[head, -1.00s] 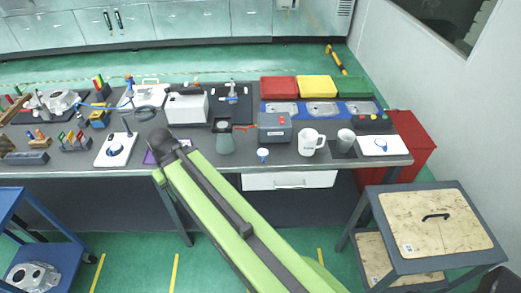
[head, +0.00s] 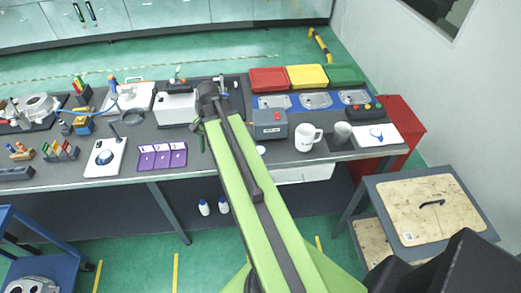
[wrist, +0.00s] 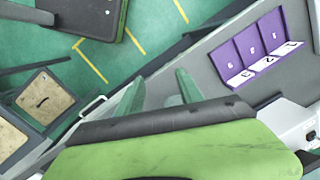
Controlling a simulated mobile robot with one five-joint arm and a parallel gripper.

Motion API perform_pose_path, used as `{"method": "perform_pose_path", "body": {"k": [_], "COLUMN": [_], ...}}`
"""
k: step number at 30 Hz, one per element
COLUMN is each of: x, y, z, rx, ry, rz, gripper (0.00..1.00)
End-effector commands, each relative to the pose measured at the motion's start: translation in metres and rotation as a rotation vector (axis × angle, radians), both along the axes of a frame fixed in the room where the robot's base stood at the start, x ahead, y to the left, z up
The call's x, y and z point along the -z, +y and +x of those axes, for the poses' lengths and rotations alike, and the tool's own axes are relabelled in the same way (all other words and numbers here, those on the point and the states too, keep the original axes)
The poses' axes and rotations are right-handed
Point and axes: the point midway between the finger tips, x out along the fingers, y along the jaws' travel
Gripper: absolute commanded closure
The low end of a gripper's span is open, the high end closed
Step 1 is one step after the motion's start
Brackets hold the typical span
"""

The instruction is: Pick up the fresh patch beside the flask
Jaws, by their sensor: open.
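My gripper (wrist: 158,92) shows in the wrist view as two teal fingers held apart with nothing between them. No flask can be clearly identified; the bench behind my arm is hidden. I cannot pick out a fresh patch with certainty. A small white round piece (head: 261,150) shows partly at the right edge of my arm. A purple tray (head: 161,156) with three labelled compartments lies left of my arm, and it also shows in the wrist view (wrist: 256,48).
A grey box (head: 270,124), a white mug (head: 307,138) and a grey cup (head: 342,133) stand right of my arm. Red (head: 268,79), yellow (head: 307,76) and green (head: 344,74) trays line the back. A white board (head: 104,158) lies left of the purple tray.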

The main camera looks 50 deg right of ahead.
Motion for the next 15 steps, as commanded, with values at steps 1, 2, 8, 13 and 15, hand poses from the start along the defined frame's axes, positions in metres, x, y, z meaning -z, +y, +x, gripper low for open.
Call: {"method": "perform_pose_path", "body": {"k": [1,2,8,13,15], "x": [-0.014,-0.017,-0.036,-0.041,-0.041], "y": [-0.048,-0.071,-0.185,-0.221,-0.224], "z": [-0.013,-0.023,-0.089,-0.119,-0.122], "rx": [0.204,0.32,0.935,1.154,1.179], "ry": [0.009,0.017,0.052,0.068,0.07], "rz": [0.027,0.043,0.144,0.186,0.192], "gripper": [0.56,0.56,0.56,0.56,0.56]}}
